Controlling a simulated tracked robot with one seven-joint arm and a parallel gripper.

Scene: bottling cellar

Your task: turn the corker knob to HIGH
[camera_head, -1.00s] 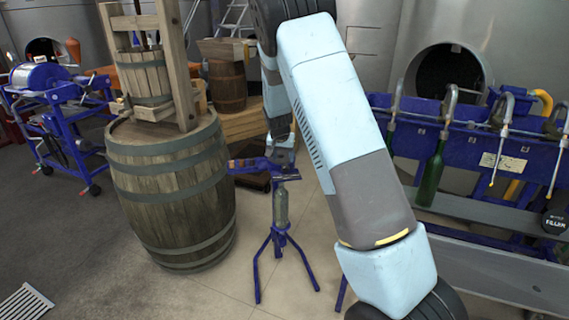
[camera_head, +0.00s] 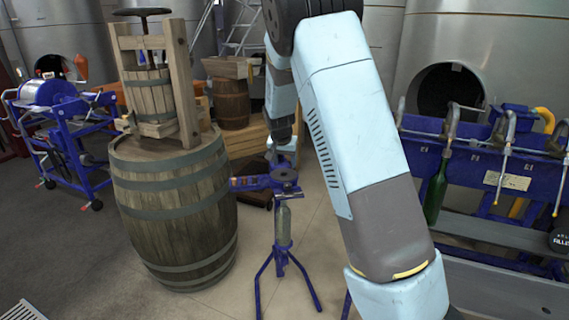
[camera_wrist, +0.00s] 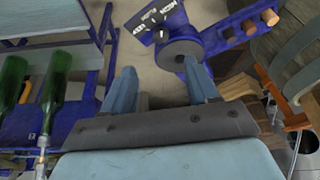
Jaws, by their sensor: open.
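The blue corker (camera_head: 283,245) stands on its tripod legs right of the barrel, with a pale bottle (camera_head: 283,222) upright in it. In the wrist view its head carries a dark label plate (camera_wrist: 147,22) with white lettering, seen upside down. A small dark knob (camera_wrist: 160,37) seems to sit on this plate; its setting is too small to read. A round grey disc (camera_wrist: 181,54) lies beside it, partly behind the right finger. My gripper (camera_wrist: 160,68) is open and empty, its fingertips short of the plate. In the head view my gripper (camera_head: 283,152) is just above the corker head.
A large barrel (camera_head: 175,200) with a wooden press on it stands close left of the corker. At right is a blue filler (camera_head: 490,165) with spouts and a green bottle (camera_head: 435,195). Several corks (camera_wrist: 250,27) sit in the corker's blue rail.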

